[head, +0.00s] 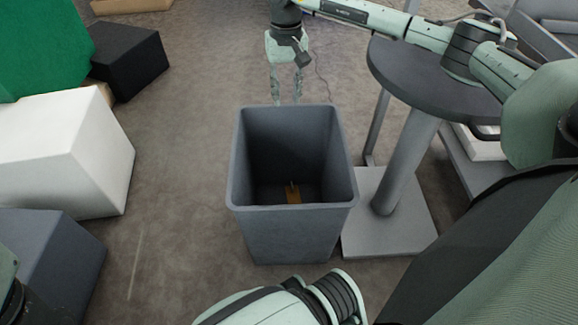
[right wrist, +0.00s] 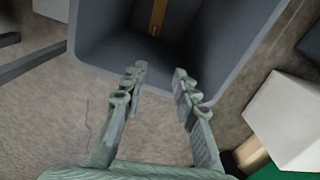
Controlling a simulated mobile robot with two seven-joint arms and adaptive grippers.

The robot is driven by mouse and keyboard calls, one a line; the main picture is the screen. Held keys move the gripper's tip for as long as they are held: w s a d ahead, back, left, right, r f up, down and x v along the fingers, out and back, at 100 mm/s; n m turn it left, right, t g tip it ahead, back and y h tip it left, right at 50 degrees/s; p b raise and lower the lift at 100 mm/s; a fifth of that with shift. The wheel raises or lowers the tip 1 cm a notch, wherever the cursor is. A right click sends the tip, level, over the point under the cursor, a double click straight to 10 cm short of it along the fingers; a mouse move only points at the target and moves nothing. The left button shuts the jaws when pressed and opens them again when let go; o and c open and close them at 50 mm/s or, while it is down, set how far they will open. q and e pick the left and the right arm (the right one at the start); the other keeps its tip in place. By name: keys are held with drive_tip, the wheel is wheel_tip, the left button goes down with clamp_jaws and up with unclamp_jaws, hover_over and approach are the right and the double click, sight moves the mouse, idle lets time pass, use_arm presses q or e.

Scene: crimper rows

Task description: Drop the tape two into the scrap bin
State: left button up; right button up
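The scrap bin (head: 285,235) is a grey, open-topped square bin standing on the floor in the middle of the head view. My right gripper (head: 286,98) is just beyond the bin's far rim in the head view. In the right wrist view its fingers (right wrist: 157,75) are apart with nothing between them. My left gripper does not show.
A round dark table (head: 400,65) on a grey column stands right of the bin. A white block (head: 65,155), a dark blue block (head: 55,255) and a black box (head: 130,60) stand at the left. Bare floor lies between them and the bin.

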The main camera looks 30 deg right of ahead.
wheel_tip(320, 180, up, 7)
drive_tip(key=shift+r, duration=0.2)
idle(0.5)
